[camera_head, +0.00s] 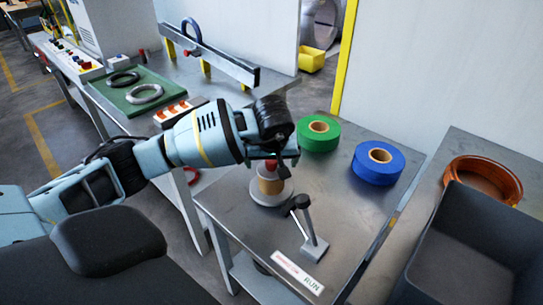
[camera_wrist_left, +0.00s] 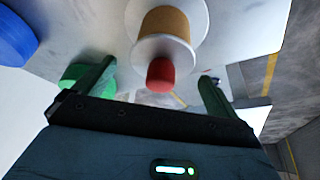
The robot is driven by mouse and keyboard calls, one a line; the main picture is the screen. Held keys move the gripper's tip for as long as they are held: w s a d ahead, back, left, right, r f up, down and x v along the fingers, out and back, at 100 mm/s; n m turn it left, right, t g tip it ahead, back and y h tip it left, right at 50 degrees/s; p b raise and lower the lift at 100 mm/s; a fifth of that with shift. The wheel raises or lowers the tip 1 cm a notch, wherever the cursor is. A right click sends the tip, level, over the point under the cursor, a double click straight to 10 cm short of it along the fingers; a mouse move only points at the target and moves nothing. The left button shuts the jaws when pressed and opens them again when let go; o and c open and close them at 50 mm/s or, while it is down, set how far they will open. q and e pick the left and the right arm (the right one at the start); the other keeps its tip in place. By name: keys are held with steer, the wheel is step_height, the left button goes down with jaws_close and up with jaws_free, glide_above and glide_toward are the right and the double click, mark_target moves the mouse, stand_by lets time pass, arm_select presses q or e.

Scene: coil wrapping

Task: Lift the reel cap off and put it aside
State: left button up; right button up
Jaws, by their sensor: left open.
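The reel stands upright on the metal table, with a brown core (camera_head: 271,186) and a white lower flange (camera_head: 268,200). Its white cap (camera_wrist_left: 143,50) with a red knob (camera_wrist_left: 160,75) shows in the left wrist view. In the head view my gripper partly hides the cap and knob. My left gripper (camera_head: 277,162) is open and empty, close above the reel. In the left wrist view the red knob appears between the two fingertips (camera_wrist_left: 157,72); I cannot tell whether the fingers touch it. My right gripper is not in view.
A green tape roll (camera_head: 319,134) and a blue tape roll (camera_head: 378,163) lie behind and to the right of the reel. A black-knobbed lever (camera_head: 303,217) stands near the front. A dark bin (camera_head: 460,250) is at right. Bare tabletop (camera_head: 350,208) lies right of the lever.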

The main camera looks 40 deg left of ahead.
arm_select(q)
steer(key=shift+f, duration=0.1)
steer(key=shift+c, duration=0.5)
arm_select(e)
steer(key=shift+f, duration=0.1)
